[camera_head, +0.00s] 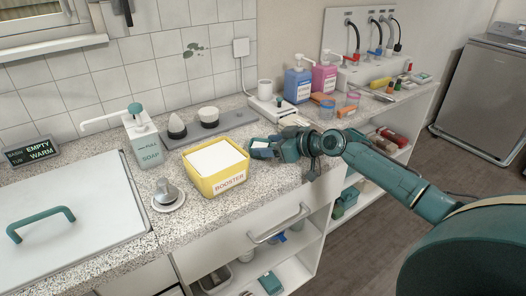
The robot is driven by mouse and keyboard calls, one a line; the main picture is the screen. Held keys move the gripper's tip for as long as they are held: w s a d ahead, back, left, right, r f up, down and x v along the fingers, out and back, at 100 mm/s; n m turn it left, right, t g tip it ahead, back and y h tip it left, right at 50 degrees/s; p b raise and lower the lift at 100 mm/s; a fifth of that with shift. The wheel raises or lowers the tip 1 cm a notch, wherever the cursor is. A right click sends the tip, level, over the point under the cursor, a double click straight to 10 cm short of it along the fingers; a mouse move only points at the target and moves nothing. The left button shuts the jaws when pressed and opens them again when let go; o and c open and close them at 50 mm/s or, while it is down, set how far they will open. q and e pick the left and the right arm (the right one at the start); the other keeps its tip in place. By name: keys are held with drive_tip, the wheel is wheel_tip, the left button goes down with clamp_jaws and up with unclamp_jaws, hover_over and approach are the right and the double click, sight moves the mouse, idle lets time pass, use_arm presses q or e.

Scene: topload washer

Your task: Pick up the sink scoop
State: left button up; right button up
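I cannot surely make out a sink scoop. A small grey metal piece with a rounded top (167,194) stands on a round pale base on the speckled counter, in front of the soap dispenser; I cannot tell if it is the scoop. My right gripper (264,148) reaches in from the right, low over the counter, just right of the yellow booster box (221,183). A pale patch shows at its fingers, but I cannot tell whether it is a held thing or part of the gripper. My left gripper is not in view.
The yellow box has a white top surface. The soap dispenser (143,141) stands behind it to the left. A closed lid (80,205) with a teal handle covers the counter's left. Bottles, including a blue one (298,84), crowd the back right. The counter's front edge runs below my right arm.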

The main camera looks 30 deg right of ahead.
drive_tip(key=c, duration=0.7)
